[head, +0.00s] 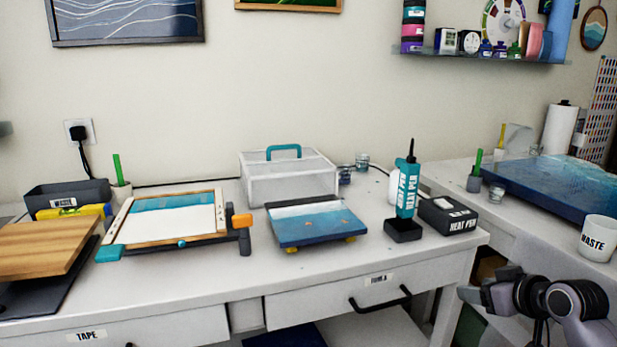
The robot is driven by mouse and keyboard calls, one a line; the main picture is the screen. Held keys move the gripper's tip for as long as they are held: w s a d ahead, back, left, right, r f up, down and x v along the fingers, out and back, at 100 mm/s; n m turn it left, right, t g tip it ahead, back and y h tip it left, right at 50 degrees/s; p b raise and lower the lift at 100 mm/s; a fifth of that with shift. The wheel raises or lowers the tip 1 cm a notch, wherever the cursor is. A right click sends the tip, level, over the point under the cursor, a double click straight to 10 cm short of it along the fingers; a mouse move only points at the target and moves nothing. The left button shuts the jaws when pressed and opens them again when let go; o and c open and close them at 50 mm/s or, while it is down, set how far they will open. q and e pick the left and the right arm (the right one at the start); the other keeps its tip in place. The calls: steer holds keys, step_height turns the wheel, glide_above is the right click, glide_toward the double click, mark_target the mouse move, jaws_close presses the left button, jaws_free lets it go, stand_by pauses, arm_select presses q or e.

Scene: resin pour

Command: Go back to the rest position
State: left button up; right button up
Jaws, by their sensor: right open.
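My right gripper (480,295) is at the lower right of the head view, in front of the table's right front corner. It is open and I see nothing between its fingers. It is apart from the table and the things on it. My left gripper is not in this view. The heat pen (408,190), teal with a black tip, stands upright in a black holder (403,231). A blue and white resin panel (318,224) lies on small yellow supports on the table. A framed panel (172,214) with a blue and white surface lies to its left.
The white table (230,275) has a bare strip along its front. A clear lidded box (288,182) stands at the back. A wooden board (40,248) lies at left. A white waste cup (598,238) stands on the right table near my right arm. A drawer handle (380,301) sticks out in front.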

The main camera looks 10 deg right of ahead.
steer(key=s+a+f+p, duration=0.2)
steer(key=s+a+f, duration=0.1)
steer(key=a+f, duration=0.4)
steer(key=s+a+f+y+p, duration=0.1)
steer(key=s+a+f+p, duration=0.1)
steer(key=s+a+f, duration=0.3)
steer(key=s+a+f+n+y+p, duration=0.1)
steer(key=s+a+f, duration=0.4)
steer(key=s+a, duration=0.7)
steer(key=shift+s+a+n+g+p, duration=0.3)
steer(key=shift+s+p, duration=0.35)
steer(key=shift+s, duration=0.05)
steer(key=c, duration=0.3)
steer(key=shift+d, duration=0.1)
